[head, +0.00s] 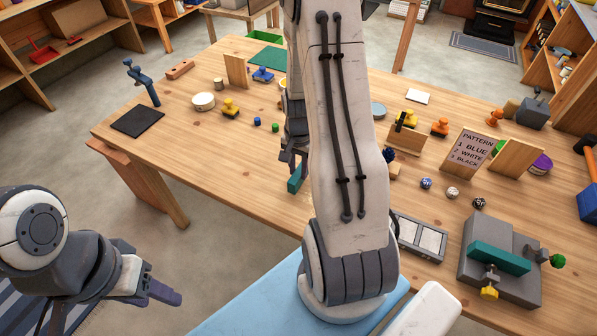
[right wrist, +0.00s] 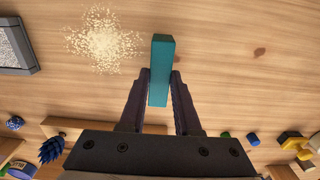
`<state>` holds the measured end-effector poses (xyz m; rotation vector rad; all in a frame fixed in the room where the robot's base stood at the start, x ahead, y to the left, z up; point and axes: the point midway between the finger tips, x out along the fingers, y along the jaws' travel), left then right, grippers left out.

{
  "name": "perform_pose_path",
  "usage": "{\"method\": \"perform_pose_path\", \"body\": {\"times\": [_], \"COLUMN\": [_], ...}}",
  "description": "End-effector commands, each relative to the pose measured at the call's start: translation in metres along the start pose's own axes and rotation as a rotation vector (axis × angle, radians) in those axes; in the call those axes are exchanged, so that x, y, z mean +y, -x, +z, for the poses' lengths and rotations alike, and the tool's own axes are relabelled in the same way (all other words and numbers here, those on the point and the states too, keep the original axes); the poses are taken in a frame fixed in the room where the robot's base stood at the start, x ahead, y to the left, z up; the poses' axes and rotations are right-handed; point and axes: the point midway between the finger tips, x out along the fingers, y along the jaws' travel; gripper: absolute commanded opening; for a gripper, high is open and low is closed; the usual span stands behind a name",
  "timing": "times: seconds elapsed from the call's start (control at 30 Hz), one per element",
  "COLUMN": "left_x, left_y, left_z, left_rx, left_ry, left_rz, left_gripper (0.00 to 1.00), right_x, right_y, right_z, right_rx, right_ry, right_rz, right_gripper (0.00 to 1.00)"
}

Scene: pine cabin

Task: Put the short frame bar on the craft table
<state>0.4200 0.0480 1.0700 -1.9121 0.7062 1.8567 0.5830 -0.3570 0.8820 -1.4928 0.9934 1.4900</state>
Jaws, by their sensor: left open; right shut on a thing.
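My right gripper (right wrist: 161,82) is shut on a short teal frame bar (right wrist: 161,55). In the right wrist view the bar stands out past the fingertips over the wood of the craft table (right wrist: 230,60). In the head view the held bar (head: 296,180) shows near the table's front edge, partly hidden by my right arm; I cannot tell whether it touches the top. The craft table (head: 225,165) is a light wooden table. My left gripper (head: 155,287) is open and empty, off the table at the lower left. Another teal bar (head: 498,256) lies in a grey fixture (head: 475,240).
A pale grainy patch (right wrist: 103,38) lies beside the held bar. A grey divided tray (head: 418,238), small balls (head: 452,192), a pattern sign (head: 466,150) and several stamps stand at the right. A dark mat (head: 138,120) lies left; bare wood shows at the front left.

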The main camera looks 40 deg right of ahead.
Motion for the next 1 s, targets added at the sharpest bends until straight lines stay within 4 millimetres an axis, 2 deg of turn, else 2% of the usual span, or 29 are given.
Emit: {"method": "perform_pose_path", "body": {"times": [0.13, 0.53, 0.57, 0.6, 0.63, 1.0], "left_x": [0.000, 0.000, 0.000, 0.000, 0.000, 0.000], "left_y": [0.003, -0.001, 0.000, 0.001, 0.001, 0.004], "left_z": [0.000, 0.000, 0.000, 0.000, 0.000, 0.000], "left_rx": [0.000, 0.000, 0.000, 0.000, 0.000, 0.000], "left_ry": [0.000, 0.000, 0.000, 0.000, 0.000, 0.000], "left_rz": [0.000, 0.000, 0.000, 0.000, 0.000, 0.000], "left_gripper": [0.50, 0.50, 0.50, 0.50, 0.50, 0.50], "right_x": [0.001, 0.001, 0.001, 0.001, 0.001, 0.000], "right_y": [-0.017, -0.023, -0.022, -0.022, -0.022, -0.016], "right_z": [0.000, -0.001, -0.001, -0.001, -0.001, -0.001], "right_rx": [-0.001, 0.000, 0.000, 0.000, 0.000, 0.001], "right_ry": [-0.001, -0.001, -0.001, -0.001, -0.001, 0.000], "right_rz": [0.001, 0.000, 0.000, 0.000, 0.000, -0.001], "right_gripper": [0.00, 0.00, 0.43, 0.58, 0.61, 0.61]}}
